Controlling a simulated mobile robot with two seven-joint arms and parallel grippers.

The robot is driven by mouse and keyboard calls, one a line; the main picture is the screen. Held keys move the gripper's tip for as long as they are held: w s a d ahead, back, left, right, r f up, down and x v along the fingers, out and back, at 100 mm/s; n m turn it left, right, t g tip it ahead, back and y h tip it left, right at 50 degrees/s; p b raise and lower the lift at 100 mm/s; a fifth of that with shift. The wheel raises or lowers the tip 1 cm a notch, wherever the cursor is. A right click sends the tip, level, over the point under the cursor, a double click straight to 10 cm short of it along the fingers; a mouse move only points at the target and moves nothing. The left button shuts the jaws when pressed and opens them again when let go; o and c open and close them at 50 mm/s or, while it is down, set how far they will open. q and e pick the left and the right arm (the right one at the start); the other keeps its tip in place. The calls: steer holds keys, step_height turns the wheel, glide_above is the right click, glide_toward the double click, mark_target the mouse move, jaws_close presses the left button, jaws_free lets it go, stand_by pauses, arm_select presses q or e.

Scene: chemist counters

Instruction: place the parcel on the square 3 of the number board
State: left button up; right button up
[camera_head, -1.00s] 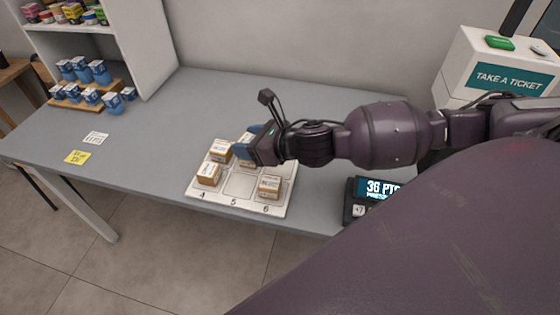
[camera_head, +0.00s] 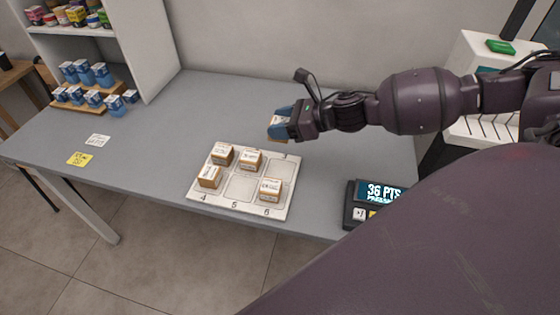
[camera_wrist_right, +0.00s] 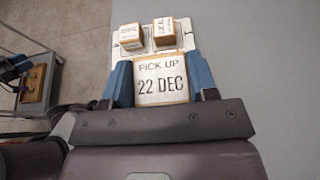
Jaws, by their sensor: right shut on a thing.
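My right gripper (camera_head: 280,125) is shut on a small parcel (camera_wrist_right: 162,82), whose white label reads "PICK UP 22 DEC" in the wrist view. In the head view the blue fingers hide most of it, beyond the far edge of the white number board (camera_head: 205,197). The board bears parcels on square 1 (camera_head: 222,154), square 2 (camera_head: 250,160), square 4 (camera_head: 209,177) and square 6 (camera_head: 270,188). Square 3 (camera_head: 280,164), at the far right, and square 5 (camera_head: 239,187) are bare. My left gripper is out of view.
A points display (camera_head: 380,192) stands right of the board. Blue goods sit on a wooden stand (camera_head: 92,104) at the far left by a shelf. A yellow note (camera_head: 79,158) and a white note (camera_head: 97,140) lie on the grey counter (camera_head: 180,120).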

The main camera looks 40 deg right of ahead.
mark_target(280, 170)
step_height(280, 170, down, 13)
steer(key=shift+f+b, duration=0.1)
steer(key=shift+b, duration=0.65)
steer(key=shift+f, duration=0.1)
steer(key=o, duration=0.9)
steer(key=shift+o, duration=0.2)
steer(key=shift+s+r, duration=0.1)
steer(key=shift+r, duration=0.1)
steer(key=p+v, duration=0.1)
steer(key=v, duration=1.1)
steer(key=shift+f, duration=0.15)
